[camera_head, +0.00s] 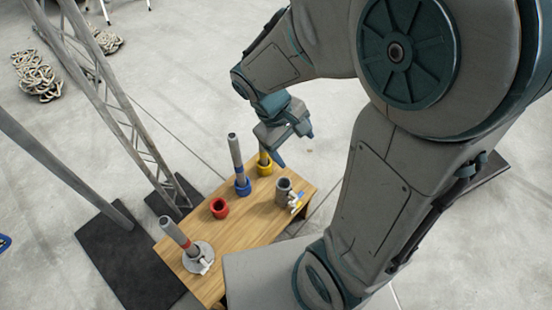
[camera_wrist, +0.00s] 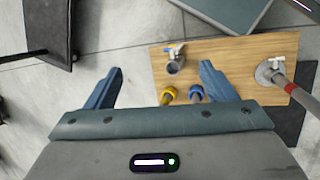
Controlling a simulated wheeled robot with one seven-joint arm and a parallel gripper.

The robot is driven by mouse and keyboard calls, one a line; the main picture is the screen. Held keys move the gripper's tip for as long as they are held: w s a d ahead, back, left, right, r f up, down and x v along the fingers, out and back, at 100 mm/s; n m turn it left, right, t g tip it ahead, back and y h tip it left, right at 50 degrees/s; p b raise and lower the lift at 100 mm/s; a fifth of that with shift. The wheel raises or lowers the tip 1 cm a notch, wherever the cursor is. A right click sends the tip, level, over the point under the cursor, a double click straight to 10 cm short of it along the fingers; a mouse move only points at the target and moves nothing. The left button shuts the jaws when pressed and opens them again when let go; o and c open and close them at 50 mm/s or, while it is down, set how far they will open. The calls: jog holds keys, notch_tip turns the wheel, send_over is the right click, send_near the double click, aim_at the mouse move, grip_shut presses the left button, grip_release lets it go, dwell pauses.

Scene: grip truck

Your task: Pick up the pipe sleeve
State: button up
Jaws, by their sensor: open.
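A short grey upright cylinder with a small valve-like handle (camera_head: 284,190) stands near the right edge of the wooden table; it looks like the pipe sleeve, though I cannot be sure. It also shows in the wrist view (camera_wrist: 176,66), near the table's left edge. My gripper (camera_head: 294,146) is open and empty, above the table's far end, with its fingers pointing down. In the wrist view my gripper's fingertips (camera_wrist: 161,66) are wide apart, and the grey cylinder appears between them, apart from both.
The wooden table (camera_head: 240,235) also bears a red ring (camera_head: 219,208), a pipe in a blue collar (camera_head: 242,187), a yellow collar (camera_head: 264,168) and a tilted pipe on a round plate (camera_head: 198,258). Metal truss (camera_head: 125,120) stands left. Rope (camera_head: 36,75) lies on the floor.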

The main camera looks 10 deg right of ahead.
jog(key=w+a+f+n+h+b, duration=0.2)
jog(key=f+n+h+b, duration=0.15)
jog(key=f, duration=0.65)
jog(key=w+a+f+n+h+b, duration=0.2)
jog(key=f+n+b, duration=0.25)
jog(key=f, duration=0.55)
jog(key=n+t+h+b, duration=0.3)
jog(key=n+t+b, duration=0.4)
jog(key=n+b, duration=0.15)
send_near(278, 195)
jog(key=shift+n, duration=0.25)
jog(key=b+x, duration=0.1)
jog(key=x, duration=0.6)
jog(key=shift+b, duration=0.3)
jog(key=shift+r+b+x, duration=0.15)
jog(key=shift+b+x, duration=0.4)
jog(key=shift+x, duration=0.9)
jog(key=shift+r+b+x, duration=0.1)
jog(key=shift+b+x, duration=0.4)
jog(key=shift+x, duration=1)
jog(key=shift+w, duration=0.15)
jog(key=shift+c, duration=0.4)
jog(key=shift+r, duration=0.1)
jog(key=c, duration=1.4)
